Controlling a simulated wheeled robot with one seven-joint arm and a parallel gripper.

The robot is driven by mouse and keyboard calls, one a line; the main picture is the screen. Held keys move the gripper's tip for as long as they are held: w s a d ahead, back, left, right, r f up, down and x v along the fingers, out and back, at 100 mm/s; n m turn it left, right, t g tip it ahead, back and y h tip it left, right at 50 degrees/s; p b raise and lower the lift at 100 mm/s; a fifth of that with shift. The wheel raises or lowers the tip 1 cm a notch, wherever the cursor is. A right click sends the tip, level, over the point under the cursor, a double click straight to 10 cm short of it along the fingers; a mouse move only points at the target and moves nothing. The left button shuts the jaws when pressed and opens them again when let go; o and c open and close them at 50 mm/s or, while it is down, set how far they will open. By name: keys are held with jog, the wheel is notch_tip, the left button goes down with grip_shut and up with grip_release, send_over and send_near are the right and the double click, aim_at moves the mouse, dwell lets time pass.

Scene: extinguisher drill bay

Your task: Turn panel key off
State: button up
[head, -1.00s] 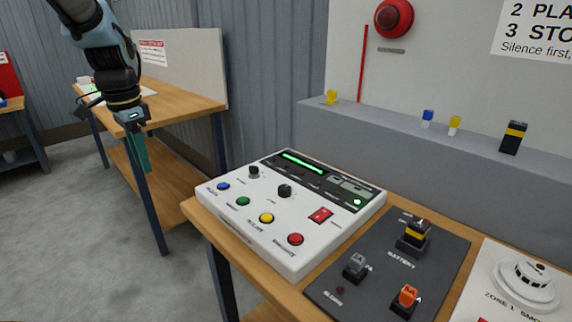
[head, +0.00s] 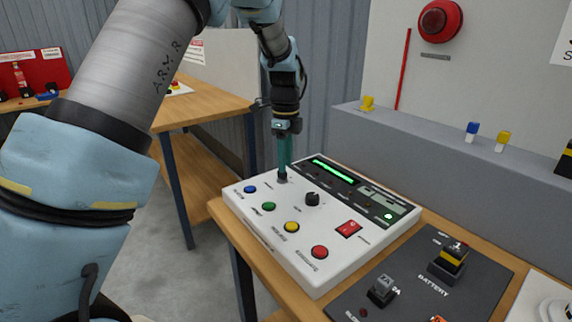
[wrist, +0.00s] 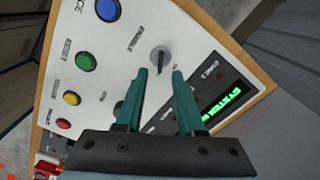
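The white control panel (head: 270,225) sits on the wooden bench, with a lit green display. Its key switch (wrist: 160,57) is a small round grey piece with a dark key standing in it, near the panel's far left part. My gripper (head: 283,174) points down over that switch in the head view. In the wrist view, my gripper (wrist: 160,72) has two teal fingers apart, and the key shows between and just beyond their tips. I cannot tell whether either finger touches it. In the head view the fingers partly cover the key.
A black knob (head: 312,199) stands close to the right of my gripper. Blue, green, yellow and red buttons line the panel's front, and a red rocker switch (head: 348,229) is at the right. A dark battery board (head: 425,290) lies beside the panel.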

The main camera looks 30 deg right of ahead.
aim_at(282, 176)
jog(key=shift+a+f, duration=0.1)
jog(key=shift+f, duration=1.25)
jog(key=shift+c, duration=0.3)
grip_shut()
